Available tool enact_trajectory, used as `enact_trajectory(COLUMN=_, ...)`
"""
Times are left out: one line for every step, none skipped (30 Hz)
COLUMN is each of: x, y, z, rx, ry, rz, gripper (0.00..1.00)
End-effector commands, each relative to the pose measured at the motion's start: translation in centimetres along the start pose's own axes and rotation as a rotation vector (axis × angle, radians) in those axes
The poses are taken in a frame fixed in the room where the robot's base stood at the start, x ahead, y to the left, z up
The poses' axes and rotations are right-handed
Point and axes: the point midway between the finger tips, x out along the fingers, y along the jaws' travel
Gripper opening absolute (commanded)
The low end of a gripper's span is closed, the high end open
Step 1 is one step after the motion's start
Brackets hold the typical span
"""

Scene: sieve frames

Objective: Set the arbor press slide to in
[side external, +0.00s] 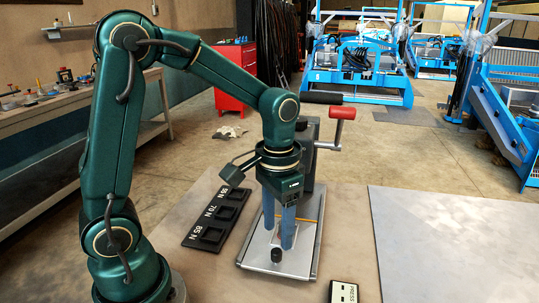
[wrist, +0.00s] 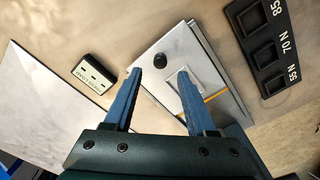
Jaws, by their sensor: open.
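The arbor press has a dark column (side external: 307,165) with a red crank (side external: 343,113) and a flat light-grey slide plate (side external: 255,262) in front. A black knob (side external: 277,255) stands on the plate near its front end; it also shows in the wrist view (wrist: 160,61). A yellow line (wrist: 216,95) crosses the plate nearer the column. My gripper (side external: 278,238) is open, pointing down over the plate, with blue fingers. In the wrist view the knob appears between and just beyond the fingertips (wrist: 159,72). I cannot tell the exact gap. The column's foot is partly hidden by my gripper.
A black rack (side external: 217,215) with several square pockets marked 85 N, 70 N and 55 N lies left of the press. A small labelled block (side external: 343,292) sits at the front right. A pale sheet (side external: 455,245) covers the table's right side. Table between is clear.

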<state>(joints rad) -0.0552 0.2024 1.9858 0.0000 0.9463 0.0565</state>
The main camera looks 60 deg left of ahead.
Motion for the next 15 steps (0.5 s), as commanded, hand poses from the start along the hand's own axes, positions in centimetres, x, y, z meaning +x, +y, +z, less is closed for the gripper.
enact_trajectory(x=0.4, y=0.0, z=0.1, rx=-0.001, ry=-0.009, rz=0.001, gripper=0.57)
enact_trajectory(x=0.7, y=0.0, z=0.1, rx=-0.002, ry=-0.012, rz=0.001, gripper=0.57)
enact_trajectory(x=1.1, y=0.0, z=0.2, rx=-0.002, ry=-0.014, rz=0.001, gripper=0.57)
enact_trajectory(x=1.4, y=0.0, z=0.2, rx=-0.002, ry=-0.013, rz=0.001, gripper=0.57)
enact_trajectory(x=1.8, y=0.0, z=0.2, rx=-0.002, ry=-0.014, rz=0.001, gripper=0.57)
enact_trajectory(x=2.4, y=0.0, z=0.3, rx=-0.002, ry=-0.015, rz=0.001, gripper=0.57)
enact_trajectory(x=2.7, y=0.0, z=0.2, rx=-0.002, ry=-0.014, rz=0.001, gripper=0.57)
enact_trajectory(x=3.1, y=0.0, z=0.3, rx=-0.002, ry=-0.014, rz=0.001, gripper=0.57)
enact_trajectory(x=3.6, y=0.0, z=0.3, rx=-0.002, ry=-0.015, rz=0.001, gripper=0.57)
enact_trajectory(x=3.9, y=0.0, z=0.2, rx=-0.002, ry=-0.013, rz=0.001, gripper=0.57)
enact_trajectory(x=4.2, y=0.0, z=0.2, rx=-0.002, ry=-0.013, rz=0.001, gripper=0.57)
enact_trajectory(x=4.5, y=0.0, z=0.2, rx=-0.002, ry=-0.012, rz=0.001, gripper=0.57)
enact_trajectory(x=4.7, y=0.0, z=0.2, rx=-0.002, ry=-0.012, rz=0.001, gripper=0.57)
enact_trajectory(x=4.9, y=0.0, z=0.2, rx=-0.002, ry=-0.010, rz=0.001, gripper=0.57)
enact_trajectory(x=5.0, y=0.0, z=0.2, rx=-0.002, ry=-0.010, rz=0.001, gripper=0.57)
